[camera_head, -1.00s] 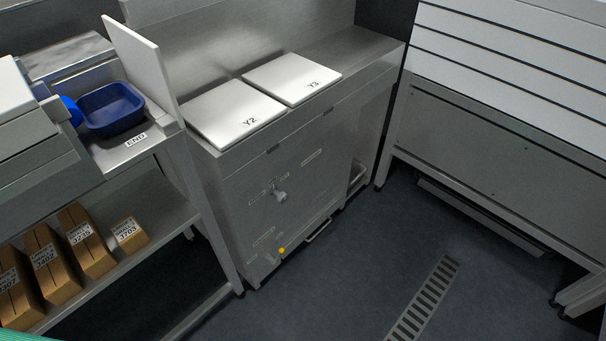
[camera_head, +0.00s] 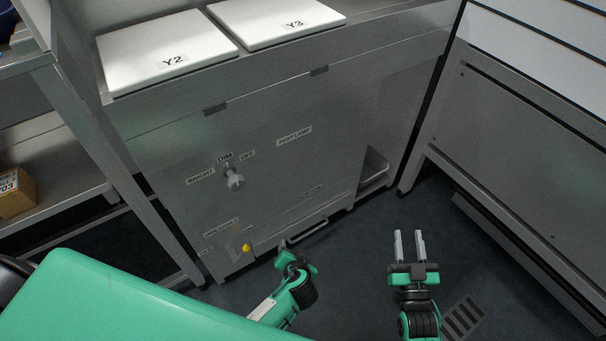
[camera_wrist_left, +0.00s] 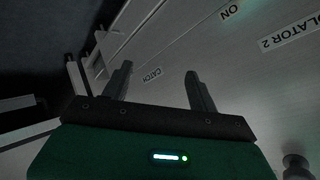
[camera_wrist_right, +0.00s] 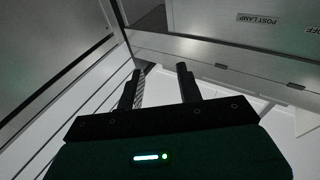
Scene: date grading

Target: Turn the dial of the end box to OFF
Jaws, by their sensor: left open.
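The end box is the steel cabinet (camera_head: 330,165) whose front fills the middle of the head view. Its grey dial (camera_head: 233,178) sits on the front panel, with labels BRIGHT, DIM and OFF around it; I cannot tell for certain which it points at. My left gripper (camera_head: 288,254) is low in front of the panel, below and right of the dial, apart from it; the left wrist view shows its fingers (camera_wrist_left: 156,70) open and empty. My right gripper (camera_head: 409,236) is open and empty, further right over the floor; its fingers (camera_wrist_right: 160,70) also show in the right wrist view.
A POST LAMP label (camera_head: 294,136) is right of the dial. A yellow knob (camera_head: 246,247) and a bar handle (camera_head: 307,231) are low on the front. White lids Y2 (camera_head: 165,50) and Y3 (camera_head: 275,22) lie on top. A steel-legged bench (camera_head: 95,150) stands left. Dark floor is open at right.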

